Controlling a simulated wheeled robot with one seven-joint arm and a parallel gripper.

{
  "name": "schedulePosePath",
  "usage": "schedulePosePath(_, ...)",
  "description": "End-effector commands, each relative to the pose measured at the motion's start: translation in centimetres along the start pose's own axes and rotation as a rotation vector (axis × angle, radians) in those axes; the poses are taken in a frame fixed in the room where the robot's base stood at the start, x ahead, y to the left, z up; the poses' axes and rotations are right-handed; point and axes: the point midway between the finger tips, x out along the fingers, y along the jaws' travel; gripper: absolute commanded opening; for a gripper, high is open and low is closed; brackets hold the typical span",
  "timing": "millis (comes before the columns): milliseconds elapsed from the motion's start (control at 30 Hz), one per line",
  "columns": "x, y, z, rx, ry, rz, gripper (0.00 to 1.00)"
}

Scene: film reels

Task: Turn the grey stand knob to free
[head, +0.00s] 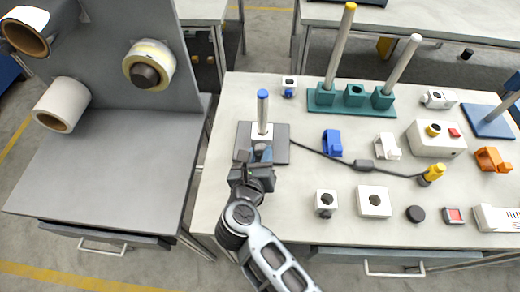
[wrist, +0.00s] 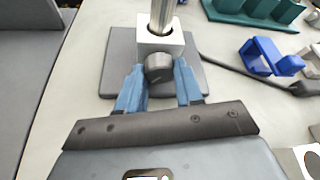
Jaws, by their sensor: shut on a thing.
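The grey stand is a flat dark grey plate (head: 278,155) on the table, with a white block (wrist: 160,44) and an upright metal rod (head: 262,112) with a blue top. The plate also shows in the wrist view (wrist: 120,62). A dark grey round knob (wrist: 158,68) sticks out of the near face of the block. My gripper (wrist: 160,84) is at the front of the block, its two blue fingers on either side of the knob and shut on it. In the head view my gripper (head: 262,154) hides the knob. The knob's marking is not readable.
A black cable runs right from behind the stand. Blue (head: 332,143) and white (head: 387,146) clips, a teal rack with rods (head: 352,112) and a white switch box (head: 374,202) stand to the right. The table left of the stand is clear.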

Motion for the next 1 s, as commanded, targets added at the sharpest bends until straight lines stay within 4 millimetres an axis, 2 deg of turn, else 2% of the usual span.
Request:
schedulePosePath(333, 0.0, 0.16, -0.01, -0.131, 0.0, -0.053, 0.05)
schedulePosePath(867, 0.03, 0.17, -0.1, -0.153, 0.002, -0.063, 0.05)
schedulePosePath(900, 0.03, 0.17, -0.1, -0.153, 0.002, -0.063, 0.36)
schedulePosePath(1000, 0.03, 0.17, -0.09, -0.153, 0.001, -0.063, 0.46)
